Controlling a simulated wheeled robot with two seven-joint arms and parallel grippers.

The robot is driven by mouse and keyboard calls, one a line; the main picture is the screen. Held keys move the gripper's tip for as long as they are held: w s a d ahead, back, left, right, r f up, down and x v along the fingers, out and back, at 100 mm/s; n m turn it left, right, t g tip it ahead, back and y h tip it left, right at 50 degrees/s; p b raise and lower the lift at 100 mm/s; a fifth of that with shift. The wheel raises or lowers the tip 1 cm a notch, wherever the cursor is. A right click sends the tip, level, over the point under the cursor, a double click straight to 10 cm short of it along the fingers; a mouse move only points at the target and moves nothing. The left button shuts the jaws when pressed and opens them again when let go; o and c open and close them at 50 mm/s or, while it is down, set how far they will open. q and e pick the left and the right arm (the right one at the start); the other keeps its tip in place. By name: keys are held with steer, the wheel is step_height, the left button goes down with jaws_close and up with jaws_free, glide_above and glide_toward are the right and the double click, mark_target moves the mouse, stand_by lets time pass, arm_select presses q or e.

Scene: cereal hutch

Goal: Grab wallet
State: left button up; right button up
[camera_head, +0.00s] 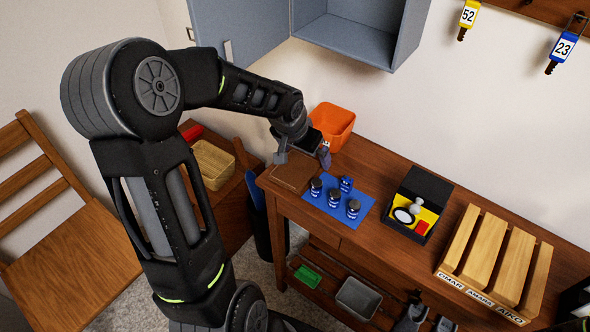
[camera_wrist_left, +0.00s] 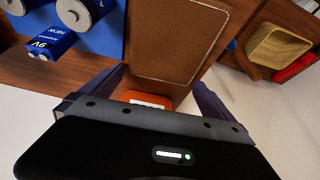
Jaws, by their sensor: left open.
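The brown leather wallet (camera_head: 293,172) lies flat at the left end of the wooden desk. In the left wrist view the wallet (camera_wrist_left: 178,38) shows pale stitching along its edge. My left gripper (camera_head: 303,156) is open and empty, above the wallet's back edge. In the wrist view the fingers of the left gripper (camera_wrist_left: 160,80) stand apart on either side of the wallet's near end. I cannot tell how high they are above it. What looks like my right gripper (camera_head: 427,320) is partly cut off at the bottom edge of the head view.
A blue mat (camera_head: 334,216) with several blue batteries lies right of the wallet. An orange bin (camera_head: 333,118) stands behind it. A black box (camera_head: 437,190) and a slatted wooden rack (camera_head: 487,250) are further right. A wicker basket (camera_head: 212,160) is to the left, lower down.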

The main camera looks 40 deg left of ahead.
stand_by(0.3)
arm_select(q)
steer(key=c, duration=1.3)
steer(key=shift+r, duration=0.15)
step_height(320, 180, up, 10)
